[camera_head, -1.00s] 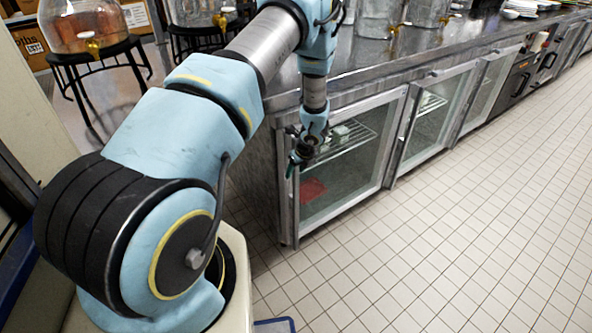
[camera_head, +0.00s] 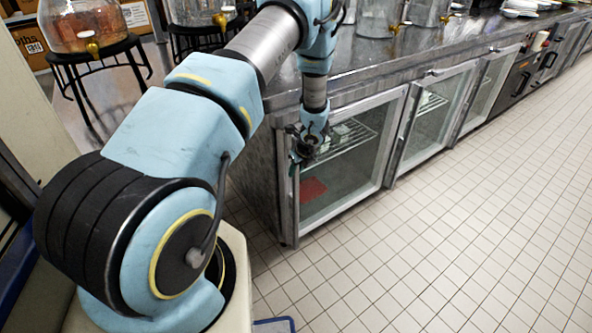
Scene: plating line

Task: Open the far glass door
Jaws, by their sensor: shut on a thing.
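Three glass doors with metal frames line the steel counter front. The farthest glass door (camera_head: 487,92) is at the right of this row, and the middle glass door (camera_head: 428,118) is beside it. Both look closed. The nearest glass door (camera_head: 345,200) is at the left of the row; whether it is slightly ajar I cannot tell. My gripper (camera_head: 295,161) is at the upper left edge of this nearest door, well away from the farthest one. It is shut there on what looks like the door's handle or frame edge. The wrist hides most of the grip.
The steel counter top (camera_head: 400,60) overhangs the doors just above my gripper. Light tiled floor (camera_head: 470,230) in front of the doors is clear. A glass drink dispenser (camera_head: 85,25) on a black stand is at the upper left.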

